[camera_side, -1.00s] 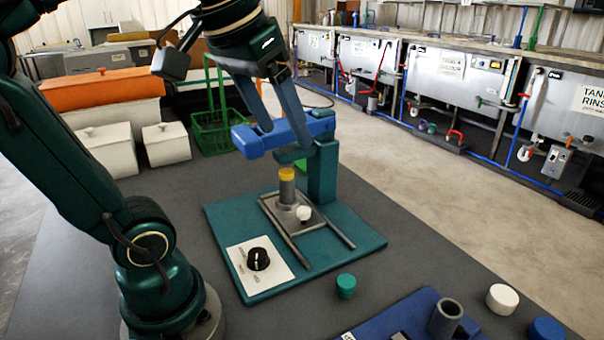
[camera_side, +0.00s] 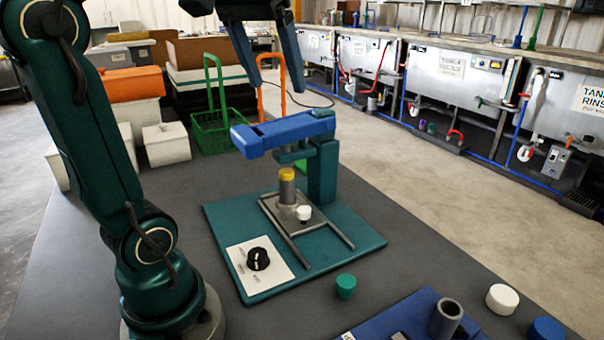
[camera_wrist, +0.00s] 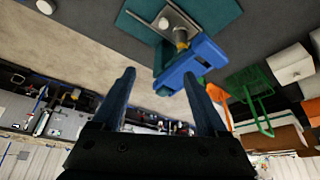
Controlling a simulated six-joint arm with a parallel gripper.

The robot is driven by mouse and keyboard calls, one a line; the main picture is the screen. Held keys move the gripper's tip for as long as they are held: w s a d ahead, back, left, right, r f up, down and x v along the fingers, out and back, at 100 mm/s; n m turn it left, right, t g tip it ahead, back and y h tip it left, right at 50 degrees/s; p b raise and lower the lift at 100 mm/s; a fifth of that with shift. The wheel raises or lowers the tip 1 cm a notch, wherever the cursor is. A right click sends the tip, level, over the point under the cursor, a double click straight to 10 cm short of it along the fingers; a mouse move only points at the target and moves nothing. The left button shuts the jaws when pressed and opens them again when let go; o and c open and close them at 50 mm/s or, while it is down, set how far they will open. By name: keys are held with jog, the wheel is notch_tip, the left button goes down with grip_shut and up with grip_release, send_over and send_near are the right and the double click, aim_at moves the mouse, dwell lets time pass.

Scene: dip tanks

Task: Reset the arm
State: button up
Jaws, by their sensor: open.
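My gripper (camera_side: 275,75) is open and empty, raised above and behind the blue arm (camera_side: 285,133) of the teal press-like fixture. Its fingers point down in the side view and are spread apart in the wrist view (camera_wrist: 162,95). The fixture stands on a teal base plate (camera_side: 345,240). Under the blue arm is a grey cylinder with a yellow top (camera_side: 287,185), on a small metal carriage with a white knob (camera_side: 304,212). A black dial (camera_side: 258,259) sits on a white panel. The blue arm also shows in the wrist view (camera_wrist: 190,62), apart from the fingers.
A green basket (camera_side: 215,130), an orange handle (camera_side: 272,88) and white lidded boxes (camera_side: 166,144) stand behind the fixture. A green cap (camera_side: 346,286), a white cap (camera_side: 502,298) and a blue tray (camera_side: 410,318) are at the front. Steel tanks (camera_side: 450,85) line the back.

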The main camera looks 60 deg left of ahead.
jog(key=s+d+f+m+h, duration=0.1)
jog(key=s+d+f+m, duration=0.1)
jog(key=d+f, duration=0.3)
jog(key=s+d+f+m+t+h, duration=0.1)
jog(key=s+d+f+m, duration=0.2)
jog(key=f, duration=0.9)
jog(key=shift+d+f+m+h, duration=0.15)
jog(key=shift+d+m+h, duration=0.15)
jog(key=shift+d+m, duration=0.65)
jog(key=shift+s+d+n, duration=0.1)
jog(key=shift+d+n, duration=0.1)
jog(key=shift+n, duration=0.05)
